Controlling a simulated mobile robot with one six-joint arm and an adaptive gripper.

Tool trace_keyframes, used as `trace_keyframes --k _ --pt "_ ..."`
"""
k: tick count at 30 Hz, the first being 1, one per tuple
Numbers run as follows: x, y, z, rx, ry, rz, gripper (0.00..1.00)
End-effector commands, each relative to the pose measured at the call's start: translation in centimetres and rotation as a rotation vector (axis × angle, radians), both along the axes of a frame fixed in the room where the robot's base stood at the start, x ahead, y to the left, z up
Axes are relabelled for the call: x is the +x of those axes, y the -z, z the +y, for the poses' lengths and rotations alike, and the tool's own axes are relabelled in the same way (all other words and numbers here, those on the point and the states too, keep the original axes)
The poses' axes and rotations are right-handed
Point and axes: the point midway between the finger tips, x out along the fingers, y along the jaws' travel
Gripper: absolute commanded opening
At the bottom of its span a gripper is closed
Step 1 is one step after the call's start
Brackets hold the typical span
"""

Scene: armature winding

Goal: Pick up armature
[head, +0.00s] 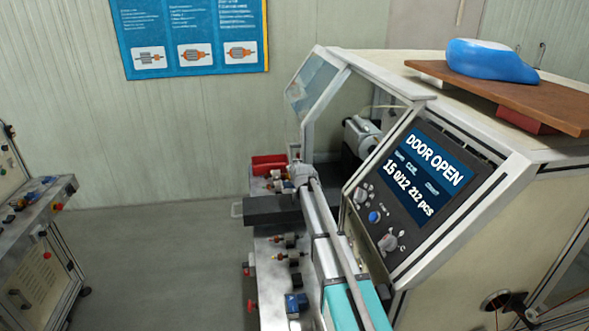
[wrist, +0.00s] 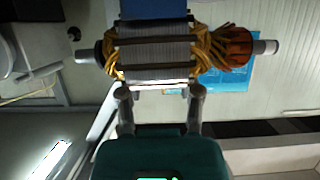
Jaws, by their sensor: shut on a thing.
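An armature (wrist: 155,52) with a grey laminated core, yellow windings, an orange-brown commutator and a shaft end on each side fills the top of the wrist view. My gripper (wrist: 160,92) is shut on it, with its two fingers at the core's lower edge. The armature lies level across the fingers. In the head view my arm reaches over the bench beside the machine, and the gripper and held armature are too small or hidden there to make out clearly.
The winding machine (head: 440,100) stands right, its screen reading DOOR OPEN. Several armatures, one of them here (head: 285,241), lie on the bench (head: 268,275). A red bin (head: 268,164) sits at the bench's far end. Another bench (head: 40,205) stands left; floor between is clear.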

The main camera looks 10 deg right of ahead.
Motion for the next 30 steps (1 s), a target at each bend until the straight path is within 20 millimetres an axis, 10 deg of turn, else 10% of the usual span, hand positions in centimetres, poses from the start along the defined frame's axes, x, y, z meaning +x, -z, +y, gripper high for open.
trace_keyframes --k 23,30 --pt "-5.1 -8.6 0.0 0.000 0.000 -0.004 0.00" --pt "-10.0 -10.5 0.0 0.000 0.000 -0.004 0.00"
